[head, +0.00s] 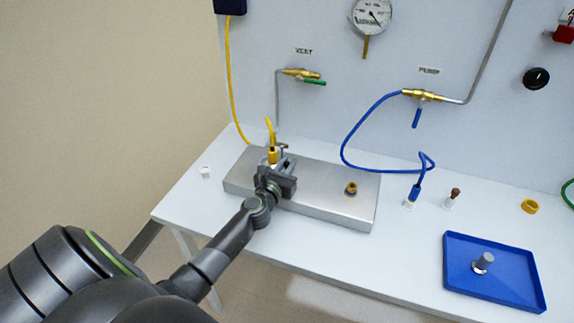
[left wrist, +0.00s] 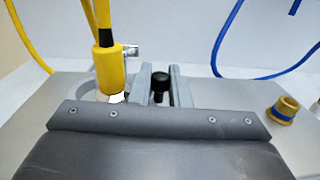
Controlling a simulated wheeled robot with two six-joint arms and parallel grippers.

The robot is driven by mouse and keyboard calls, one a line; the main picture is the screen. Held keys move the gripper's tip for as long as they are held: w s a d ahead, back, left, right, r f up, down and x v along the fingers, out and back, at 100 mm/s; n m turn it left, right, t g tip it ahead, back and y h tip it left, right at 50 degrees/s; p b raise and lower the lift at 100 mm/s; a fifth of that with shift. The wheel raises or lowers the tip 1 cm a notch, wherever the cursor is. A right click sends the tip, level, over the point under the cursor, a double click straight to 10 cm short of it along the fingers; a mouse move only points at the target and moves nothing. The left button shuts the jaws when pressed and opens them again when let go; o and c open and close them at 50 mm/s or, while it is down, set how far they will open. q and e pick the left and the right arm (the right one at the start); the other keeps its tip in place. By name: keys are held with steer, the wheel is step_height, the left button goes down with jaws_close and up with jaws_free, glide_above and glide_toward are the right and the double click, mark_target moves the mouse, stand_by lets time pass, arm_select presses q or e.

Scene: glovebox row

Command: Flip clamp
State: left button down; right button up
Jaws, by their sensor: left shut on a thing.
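The yellow connector (head: 272,156) on the yellow hose stands upright at the left part of the steel block (head: 330,197). In the left wrist view the yellow connector (left wrist: 111,68) stands just left of my fingers, in a grey ring-like seat. A small metal clamp part (left wrist: 131,51) shows behind it. My left gripper (head: 282,164) is over the block, right beside the connector. In the left wrist view its two fingers (left wrist: 162,86) are close around a black knob (left wrist: 160,80), seemingly the clamp's handle. The rest of the clamp is hidden by my gripper. My right gripper is not in view.
A brass port (head: 351,189) stands on the block's right part. The blue hose's connector (head: 414,194), a small brown-topped item (head: 453,197), a yellow ring (head: 529,206) and a blue tray (head: 492,293) are to the right. A white cap (head: 205,171) lies left of the block.

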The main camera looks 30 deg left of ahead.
arm_select(q)
steer(key=shift+w+n+y, duration=0.1)
steer(key=shift+n+y, duration=0.2)
steer(key=y, duration=0.1)
steer(key=n+g+y, duration=0.1)
steer(key=n+y+b, duration=0.1)
steer(key=shift+w+a+f+y, duration=0.1)
steer(key=shift+w+a+y, duration=0.2)
steer(key=shift+w+y, duration=0.1)
steer(key=shift+w+a+n+g+y+b, duration=0.15)
steer(key=shift+a+n+g+y+b, duration=0.2)
steer(key=shift+n+g+y, duration=0.4)
steer(key=shift+w+a+n+g+y+b, duration=0.2)
steer(key=shift+n+g+y+b, duration=0.3)
steer(key=shift+n+y, duration=0.35)
steer(key=shift+g+y, duration=0.25)
steer(key=shift+y, duration=0.15)
steer(key=c, duration=1.4)
jaws_free()
steer(key=shift+c, duration=0.2)
steer(key=shift+w+d, duration=0.1)
